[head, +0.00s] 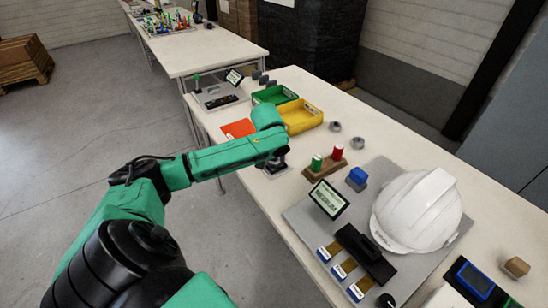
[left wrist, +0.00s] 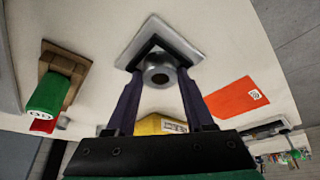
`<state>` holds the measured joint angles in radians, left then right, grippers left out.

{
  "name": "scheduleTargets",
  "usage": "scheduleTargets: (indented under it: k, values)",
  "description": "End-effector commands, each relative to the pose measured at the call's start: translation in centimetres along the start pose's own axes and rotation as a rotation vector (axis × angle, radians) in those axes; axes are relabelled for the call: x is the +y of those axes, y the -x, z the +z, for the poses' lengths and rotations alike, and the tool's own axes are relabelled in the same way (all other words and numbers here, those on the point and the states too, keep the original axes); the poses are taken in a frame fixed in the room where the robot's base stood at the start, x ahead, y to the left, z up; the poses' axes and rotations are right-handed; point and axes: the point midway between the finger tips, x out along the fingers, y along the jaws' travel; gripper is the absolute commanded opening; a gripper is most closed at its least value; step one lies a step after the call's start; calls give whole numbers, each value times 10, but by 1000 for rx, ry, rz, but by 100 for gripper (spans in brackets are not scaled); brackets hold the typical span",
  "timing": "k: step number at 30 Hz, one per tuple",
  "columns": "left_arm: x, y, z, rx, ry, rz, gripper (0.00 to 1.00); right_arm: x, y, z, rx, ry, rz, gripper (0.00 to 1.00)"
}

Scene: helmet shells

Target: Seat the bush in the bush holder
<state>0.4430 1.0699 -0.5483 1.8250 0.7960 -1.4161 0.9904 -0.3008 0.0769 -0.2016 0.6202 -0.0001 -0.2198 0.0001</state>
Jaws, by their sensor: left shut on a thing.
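The bush, a grey metal ring with a dark hole (left wrist: 160,74), sits between the fingertips of my left gripper (left wrist: 159,85), which is shut on it. A black angular holder on a pale square plate, the bush holder (left wrist: 133,52), lies right behind the bush in the left wrist view. The bush overlaps the holder there; I cannot tell whether it rests fully in it. In the head view my left gripper (head: 277,160) points down over the holder's plate (head: 274,175), and the arm hides most of the holder and bush. My right gripper is not in view.
Two loose grey rings (head: 335,127) lie right of the yellow tray (head: 302,117). A wooden stand (head: 325,171) with green and red pieces is close to the gripper's right. A white helmet (head: 420,210) sits on a grey mat. An orange sheet (head: 238,128) lies left.

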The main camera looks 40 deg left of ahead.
Motion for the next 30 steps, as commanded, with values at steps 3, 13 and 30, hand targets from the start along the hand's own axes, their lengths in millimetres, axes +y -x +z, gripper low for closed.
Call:
scheduleTargets:
  k: [3,13,30]
  values:
    - [0,0,1,-2,-1,0,76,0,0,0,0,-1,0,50]
    - [0,1,0,-1,-1,1,83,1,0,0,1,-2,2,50]
    - [1,116,-1,0,0,2,83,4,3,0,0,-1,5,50]
